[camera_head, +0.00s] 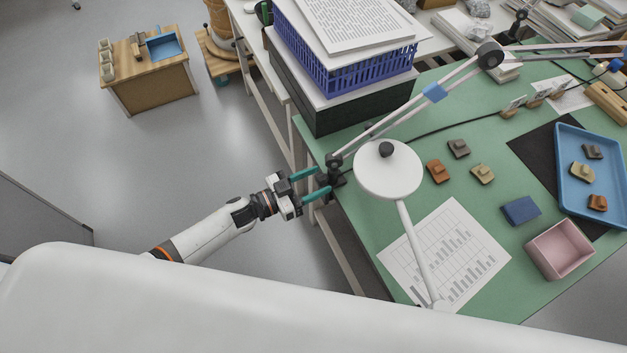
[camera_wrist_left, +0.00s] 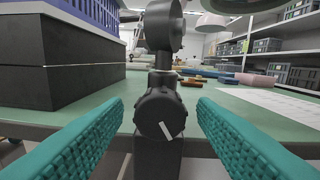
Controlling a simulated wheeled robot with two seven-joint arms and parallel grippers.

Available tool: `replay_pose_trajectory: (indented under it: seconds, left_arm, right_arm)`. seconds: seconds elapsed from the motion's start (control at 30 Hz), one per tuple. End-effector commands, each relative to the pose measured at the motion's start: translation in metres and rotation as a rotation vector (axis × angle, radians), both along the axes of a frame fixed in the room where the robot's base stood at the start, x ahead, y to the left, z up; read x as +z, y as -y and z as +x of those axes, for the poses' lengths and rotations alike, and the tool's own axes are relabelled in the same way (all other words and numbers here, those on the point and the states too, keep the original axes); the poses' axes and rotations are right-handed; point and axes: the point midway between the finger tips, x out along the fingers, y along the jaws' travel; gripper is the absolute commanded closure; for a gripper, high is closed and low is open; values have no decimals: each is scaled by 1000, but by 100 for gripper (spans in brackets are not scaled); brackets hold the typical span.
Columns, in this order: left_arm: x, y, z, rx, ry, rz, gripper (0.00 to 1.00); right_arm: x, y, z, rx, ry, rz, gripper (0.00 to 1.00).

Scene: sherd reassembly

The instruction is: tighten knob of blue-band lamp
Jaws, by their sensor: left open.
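The blue-band lamp has a long pale jointed arm with a blue band (camera_head: 433,92) on its lower link. Its dark base clamp (camera_head: 336,172) sits at the left edge of the green table. In the left wrist view the round black ridged knob (camera_wrist_left: 160,108) faces me on the clamp post, with a short white mark slanting on it. My left gripper (camera_head: 323,182) has teal fingers and reaches the clamp from the left. It is open, its fingers on either side of the knob with a gap at each side (camera_wrist_left: 160,110). My right gripper is not in view.
A white round lamp head (camera_head: 388,172) hangs just right of the clamp. Black boxes and a blue basket (camera_head: 345,70) stand behind it. A chart sheet (camera_head: 445,255), a pink box (camera_head: 560,248), a blue tray (camera_head: 590,215) and several sherds lie rightward.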

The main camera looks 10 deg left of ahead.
Motion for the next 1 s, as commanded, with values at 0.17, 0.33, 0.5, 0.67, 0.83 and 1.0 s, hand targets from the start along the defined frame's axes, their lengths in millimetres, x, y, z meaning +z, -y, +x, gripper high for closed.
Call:
replay_pose_trajectory:
  seconds: [0.17,0.33,0.5,0.67,0.83,1.0]
  left_arm:
    - [0,0,0,0,0,0,74]
    - [0,0,0,0,0,0,92]
    - [0,0,0,0,16,11,92]
    - [-1,0,0,0,71,51,92]
    - [-2,0,-1,-1,162,118,92]
    - [-2,0,-1,1,259,188,92]
  right_arm:
    - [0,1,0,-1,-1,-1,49]
    - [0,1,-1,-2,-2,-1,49]
    - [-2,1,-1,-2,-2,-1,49]
    - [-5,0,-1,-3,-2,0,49]
    - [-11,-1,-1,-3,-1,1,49]
    - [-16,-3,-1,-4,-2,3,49]
